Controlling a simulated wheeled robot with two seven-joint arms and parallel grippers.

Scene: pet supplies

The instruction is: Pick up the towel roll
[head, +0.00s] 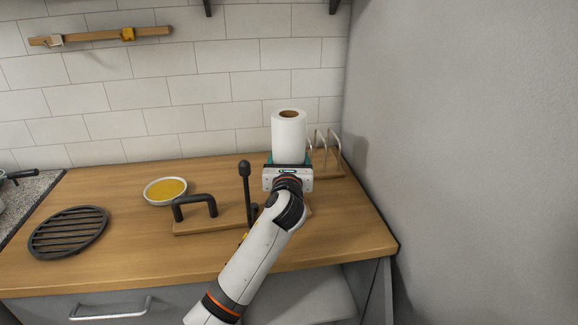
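The towel roll (289,136) is white with a brown core and stands upright at the back right of the wooden counter. Its lower end is hidden behind my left gripper (288,166). That arm reaches in from the lower left, and the gripper is right at the near side of the roll. Teal parts of the gripper show at both sides of the roll's lower part. The fingertips are hidden, so I cannot tell whether they touch the roll. My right gripper is not in view.
A wire rack on a wooden base (328,164) stands close right of the roll, near the grey wall (460,150). A board with a black handle and upright knobbed lever (245,185) is left of the arm. A yellow-filled bowl (165,190) and round black trivet (68,232) lie farther left.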

